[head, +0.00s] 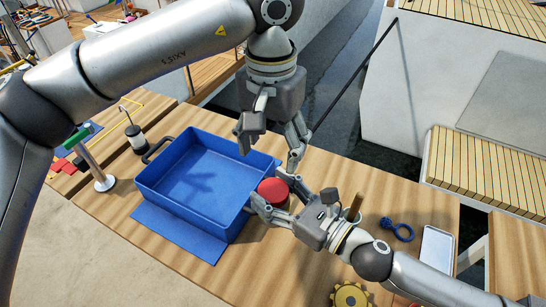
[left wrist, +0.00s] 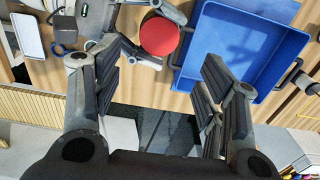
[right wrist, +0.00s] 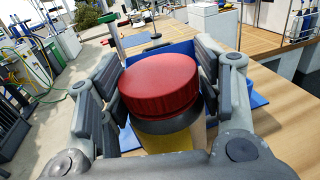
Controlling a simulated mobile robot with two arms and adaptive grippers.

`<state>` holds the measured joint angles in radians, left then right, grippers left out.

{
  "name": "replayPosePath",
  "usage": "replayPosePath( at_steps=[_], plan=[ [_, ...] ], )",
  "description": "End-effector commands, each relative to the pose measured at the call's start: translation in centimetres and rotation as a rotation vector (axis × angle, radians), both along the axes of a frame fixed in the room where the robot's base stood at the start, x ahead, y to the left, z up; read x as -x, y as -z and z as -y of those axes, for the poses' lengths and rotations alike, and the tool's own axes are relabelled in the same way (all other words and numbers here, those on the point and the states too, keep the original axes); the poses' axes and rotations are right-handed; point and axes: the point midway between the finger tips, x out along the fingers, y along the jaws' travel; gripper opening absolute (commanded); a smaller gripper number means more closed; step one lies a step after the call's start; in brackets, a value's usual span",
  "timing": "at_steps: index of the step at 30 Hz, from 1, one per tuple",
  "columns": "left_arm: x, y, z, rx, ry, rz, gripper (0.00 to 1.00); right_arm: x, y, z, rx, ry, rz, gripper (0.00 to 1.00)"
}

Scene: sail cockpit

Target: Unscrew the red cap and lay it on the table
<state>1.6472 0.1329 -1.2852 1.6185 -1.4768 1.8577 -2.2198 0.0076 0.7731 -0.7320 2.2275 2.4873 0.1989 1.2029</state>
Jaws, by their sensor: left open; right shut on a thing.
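The red cap (head: 273,190) sits on a jar on the wooden table, right of the blue tray. In the right wrist view the cap (right wrist: 158,85) is on top, with a dark grey band and the yellowish jar body (right wrist: 170,142) below. My right gripper (head: 279,196) is shut on the jar, its fingers on either side of it. My left gripper (head: 270,151) is open and empty, above and beyond the jar. In the left wrist view the cap (left wrist: 159,36) shows ahead, apart from the left fingers. Most of the jar is hidden by the cap and right gripper.
The blue tray (head: 227,226) looks empty and stands close left of the jar, on a blue mat (head: 180,234). Right of it are a blue ring-shaped item (head: 402,231), a white tray (head: 436,249) and a yellow gear (head: 350,294). A metal post (head: 97,171) stands left.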

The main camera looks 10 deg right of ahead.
Motion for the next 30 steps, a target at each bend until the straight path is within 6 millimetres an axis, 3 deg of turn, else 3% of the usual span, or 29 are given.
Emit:
replayPosePath(
  at_steps=[18,30],
  plan=[
    [0.1,10.2,-0.1,-0.003,0.000,-0.004,0.66,0.0,-0.1,0.0,-0.001,0.000,0.002,0.00],
    [0.0,11.6,0.0,-0.001,0.000,-0.002,0.66,0.0,-0.1,0.0,-0.001,0.000,0.002,0.00]
  ],
)
